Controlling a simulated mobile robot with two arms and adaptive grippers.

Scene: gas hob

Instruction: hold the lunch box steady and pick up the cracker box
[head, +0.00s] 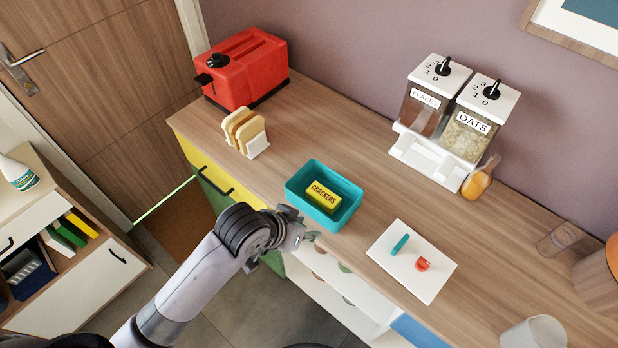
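The teal lunch box (338,219) stands open on the wooden counter, near its front edge. The yellow cracker box (323,197), labelled CRACKERS, lies inside it with its label up. My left gripper (309,227) is at the lunch box's front left side, close to its wall. I cannot tell whether it touches the wall or how far its fingers are apart. My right gripper is not in view.
A white board (440,284) with a teal item and a red item lies right of the lunch box. A toast rack (245,133) and a red toaster (244,70) stand behind left. A cereal dispenser (428,161) and an orange bottle (477,181) stand behind right.

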